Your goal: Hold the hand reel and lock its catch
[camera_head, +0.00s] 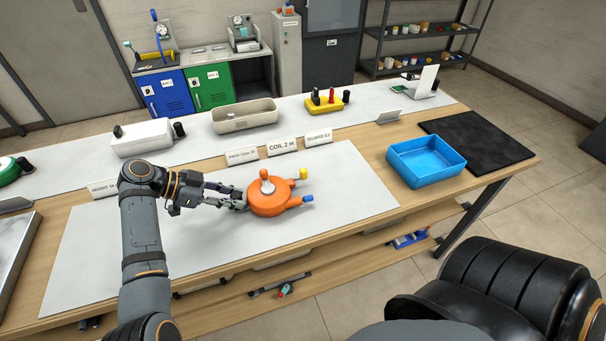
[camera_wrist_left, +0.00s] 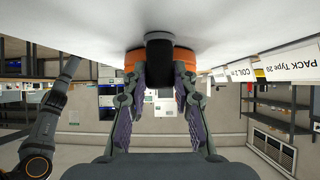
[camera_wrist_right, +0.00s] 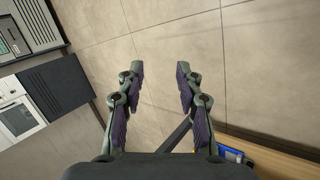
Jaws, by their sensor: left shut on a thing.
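The hand reel (camera_head: 268,204) is an orange disc lying on the pale mat of the workbench in the head view. A grey knob (camera_head: 266,186) stands on top. Two short arms stick out to its right, one yellow-tipped (camera_head: 303,173) and one blue-tipped (camera_head: 308,198). I cannot tell which part is the catch or how it is set. My left gripper (camera_head: 241,201) is shut on the reel's left side. In the left wrist view the fingers (camera_wrist_left: 158,82) flank its black grip (camera_wrist_left: 158,58), with orange behind. My right gripper (camera_wrist_right: 158,75) is open and empty over the floor.
A blue tray (camera_head: 427,165) stands right of the mat, beside a black pad (camera_head: 468,142). Label cards, including "COIL 2 m" (camera_head: 282,146), stand behind the reel. A beige bin (camera_head: 244,118) and yellow holder (camera_head: 326,104) are farther back. The mat right of the reel is clear.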

